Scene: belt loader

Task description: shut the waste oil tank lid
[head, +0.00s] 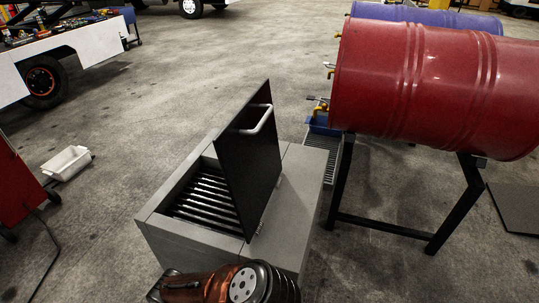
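The waste oil tank (180,235) is a grey box in the lower middle of the head view. Its dark flat lid (250,165) stands open and steeply raised, hinged along the right side of the opening. A pale bar handle (262,121) is fixed near the lid's upper edge. The opening to the left of the lid shows a dark grate (205,198) of parallel bars. The lid hides part of the tank's top behind it. Neither of my grippers is in view, and nothing is seen touching the lid or handle.
A red drum (430,85) lies on a black stand (390,225) to the right, with a purple drum behind. A blue tray (323,126) sits under the taps. A white bin (67,163) is on the floor at left. Floor left of the tank is clear.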

